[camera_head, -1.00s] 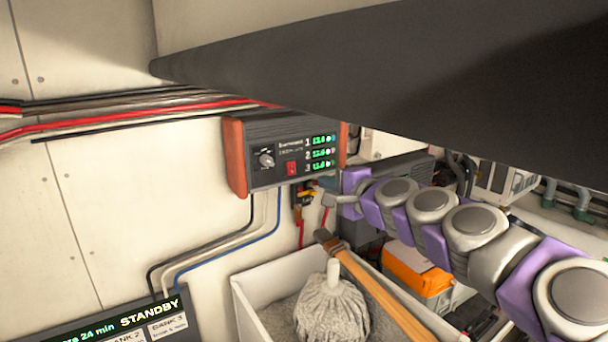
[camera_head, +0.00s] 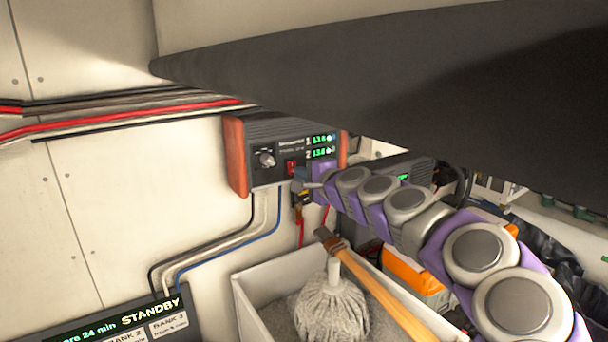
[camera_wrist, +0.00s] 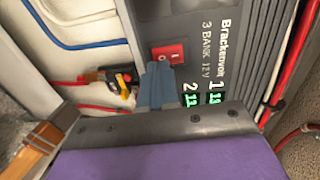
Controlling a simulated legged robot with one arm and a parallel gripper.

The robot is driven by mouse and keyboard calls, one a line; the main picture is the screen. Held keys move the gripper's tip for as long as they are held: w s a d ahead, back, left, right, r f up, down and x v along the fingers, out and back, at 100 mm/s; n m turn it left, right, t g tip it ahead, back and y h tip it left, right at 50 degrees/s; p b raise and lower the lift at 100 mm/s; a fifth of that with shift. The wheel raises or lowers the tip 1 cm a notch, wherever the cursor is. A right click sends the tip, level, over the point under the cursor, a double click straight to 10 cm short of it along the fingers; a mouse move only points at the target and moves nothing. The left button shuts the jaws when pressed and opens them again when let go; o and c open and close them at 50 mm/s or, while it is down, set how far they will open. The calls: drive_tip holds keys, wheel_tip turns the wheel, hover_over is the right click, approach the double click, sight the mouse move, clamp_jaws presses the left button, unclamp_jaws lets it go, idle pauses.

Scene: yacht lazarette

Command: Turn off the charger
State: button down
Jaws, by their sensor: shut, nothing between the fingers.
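The charger (camera_head: 262,135) is a dark box with reddish-brown end panels, mounted on the wall, with a knob (camera_head: 266,157) and lit green readouts. Its red rocker switch (camera_head: 292,167) is on the front, and shows large in the wrist view (camera_wrist: 168,54). My gripper (camera_head: 298,186) is shut and empty, just below and in front of the switch. In the wrist view the grey-blue fingertips (camera_wrist: 157,68) reach the switch's edge; I cannot tell whether they touch it. My arm hides the third readout in the head view.
A bin (camera_head: 262,291) with a grey mop (camera_head: 331,305) and wooden handle (camera_head: 374,292) stands below. A display reading STANDBY (camera_head: 128,322) is at lower left. Cables (camera_head: 226,240) run down the wall under the charger. A dark beam (camera_head: 400,80) crosses the top.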

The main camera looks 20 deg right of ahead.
drive_tip(key=b, duration=0.1)
drive_tip(key=a+t+b, duration=0.1)
drive_tip(key=b, duration=0.1)
drive_tip(key=shift+w+f+b, duration=0.1)
drive_tip(key=shift+f+b, duration=0.2)
drive_tip(key=shift+r, duration=0.15)
